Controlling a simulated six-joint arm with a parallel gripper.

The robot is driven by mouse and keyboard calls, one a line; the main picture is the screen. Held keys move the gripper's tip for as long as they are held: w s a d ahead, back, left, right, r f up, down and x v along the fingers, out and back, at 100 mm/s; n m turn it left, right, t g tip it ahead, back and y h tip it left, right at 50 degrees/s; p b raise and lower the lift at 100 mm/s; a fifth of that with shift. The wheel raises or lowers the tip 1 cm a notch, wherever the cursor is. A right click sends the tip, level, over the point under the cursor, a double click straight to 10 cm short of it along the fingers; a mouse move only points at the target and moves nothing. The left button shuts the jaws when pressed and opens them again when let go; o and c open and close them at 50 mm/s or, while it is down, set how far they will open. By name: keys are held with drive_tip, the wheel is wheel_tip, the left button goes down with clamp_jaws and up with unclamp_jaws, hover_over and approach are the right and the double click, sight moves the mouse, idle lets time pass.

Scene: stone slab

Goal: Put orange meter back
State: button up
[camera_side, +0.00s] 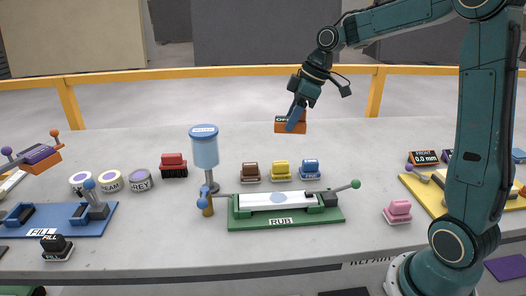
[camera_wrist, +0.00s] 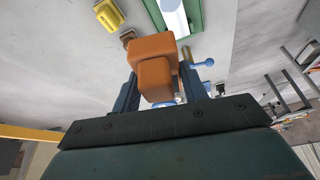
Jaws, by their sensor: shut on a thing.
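My gripper (camera_side: 297,114) is shut on the orange meter (camera_side: 282,128), a blocky orange body with a dark display. It is held in the air above the far part of the slab, behind the row of small stamps. The fingers cover part of its face, so the display text is not readable. In the wrist view the orange meter (camera_wrist: 154,50) sits between the two blue fingers (camera_wrist: 160,92). Another orange-framed display (camera_side: 424,157), reading "FRONT 0.0 mm", stands at the right by a yellow plate.
Brown, yellow and blue stamps (camera_side: 281,171) stand behind the green RUB fixture (camera_side: 285,215). A blue FILL plate (camera_side: 75,222) is at left, a yellow plate (camera_side: 430,196) at right. The slab's rear strip is clear.

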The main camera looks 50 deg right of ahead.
drive_tip(key=s+d+f+m+h, duration=0.1)
drive_tip(key=s+d+m, duration=0.25)
drive_tip(key=d, duration=0.45)
drive_tip(key=s+d+f+m+h, duration=0.15)
drive_tip(key=d+m, duration=0.25)
drive_tip(key=d, duration=0.4)
drive_tip(key=s+d+f+m+h, duration=0.1)
drive_tip(key=s+d+m+h, duration=0.2)
drive_tip(key=d, duration=0.5)
drive_tip(key=shift+m+y, duration=0.35)
drive_tip(key=shift+y, duration=0.2)
drive_tip(key=f, duration=1.5)
drive_tip(key=shift+w+a+f, duration=0.15)
drive_tip(key=shift+a+f, duration=0.05)
drive_tip(key=shift+f, duration=0.05)
drive_tip(key=shift+t, duration=0.3)
drive_tip(key=shift+f, duration=2.15)
drive_tip(key=shift+f, duration=0.15)
drive_tip(key=o, duration=1.2)
drive_tip(key=shift+c, duration=0.2)
